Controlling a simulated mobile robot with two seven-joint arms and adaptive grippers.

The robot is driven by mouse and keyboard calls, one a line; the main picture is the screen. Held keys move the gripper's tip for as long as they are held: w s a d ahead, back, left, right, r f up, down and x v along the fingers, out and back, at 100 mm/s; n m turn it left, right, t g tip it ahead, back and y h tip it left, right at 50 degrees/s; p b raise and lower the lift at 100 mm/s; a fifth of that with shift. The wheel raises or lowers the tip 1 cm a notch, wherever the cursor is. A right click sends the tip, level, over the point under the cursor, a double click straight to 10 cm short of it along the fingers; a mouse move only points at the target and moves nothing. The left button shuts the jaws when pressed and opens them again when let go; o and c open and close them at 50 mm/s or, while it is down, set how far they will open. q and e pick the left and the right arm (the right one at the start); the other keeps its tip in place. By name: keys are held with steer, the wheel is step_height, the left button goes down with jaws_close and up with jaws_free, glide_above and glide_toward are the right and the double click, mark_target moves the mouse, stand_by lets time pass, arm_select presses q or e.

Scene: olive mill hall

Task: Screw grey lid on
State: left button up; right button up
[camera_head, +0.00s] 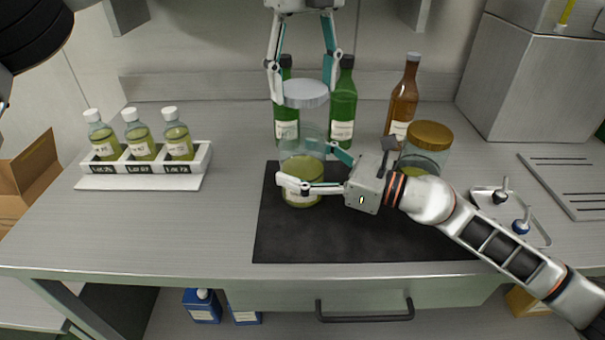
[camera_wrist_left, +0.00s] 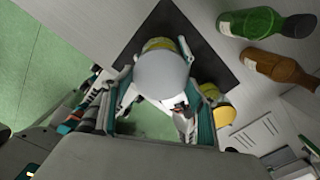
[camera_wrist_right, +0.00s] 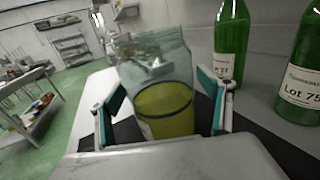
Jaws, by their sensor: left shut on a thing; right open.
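The grey lid (camera_head: 306,93) is held between the fingers of my left gripper (camera_head: 303,78), above the mouth of a clear glass jar (camera_head: 303,150). The lid's round top also fills the middle of the left wrist view (camera_wrist_left: 163,75). The jar stands upright on a dark mat (camera_head: 340,235) and holds yellow-green contents in its lower part. My right gripper (camera_head: 310,170) is open, with one finger on each side of the jar. In the right wrist view the jar (camera_wrist_right: 160,75) sits between the fingers, and no lid shows on it.
A second jar with a gold lid (camera_head: 430,135) stands right of the right gripper. Two green bottles (camera_head: 343,105) and a brown bottle (camera_head: 402,100) stand behind. A white rack (camera_head: 200,157) with small bottles is at left. A tray (camera_head: 535,232) with small tools is at right.

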steer(key=c, duration=1.7)
arm_select(q)
steer(key=shift+f, duration=2.5)
arm_select(e)
steer(key=shift+o, duration=0.2)
arm_select(q)
steer(key=shift+f, duration=0.9)
steer(key=shift+f, duration=0.5)
